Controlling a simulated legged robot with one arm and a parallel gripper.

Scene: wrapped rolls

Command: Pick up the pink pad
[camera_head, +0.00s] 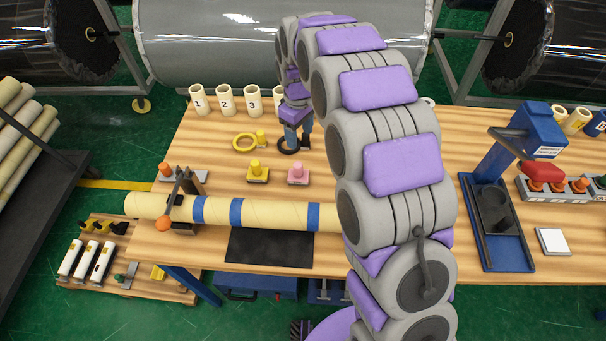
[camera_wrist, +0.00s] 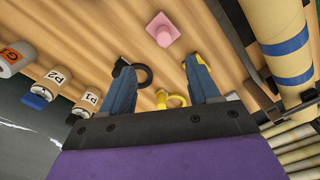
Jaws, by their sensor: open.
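The pink pad (camera_head: 298,173) lies on the wooden table, right of a yellow one. In the wrist view the pink pad (camera_wrist: 162,30) is near the top, just beyond my fingertips. My gripper (camera_head: 297,143) is above the table, farther back than the pad. In the wrist view my gripper (camera_wrist: 158,62) has its two blue fingers spread, with nothing held between them. The pad is apart from both fingers.
A black ring (camera_head: 289,146) and a yellow ring (camera_head: 244,142) lie close to my gripper. A yellow pad (camera_head: 257,173) is beside the pink one. A long banded roll (camera_head: 270,214) lies in front. Numbered cups (camera_head: 226,100) stand behind. A blue press (camera_head: 540,130) stands right.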

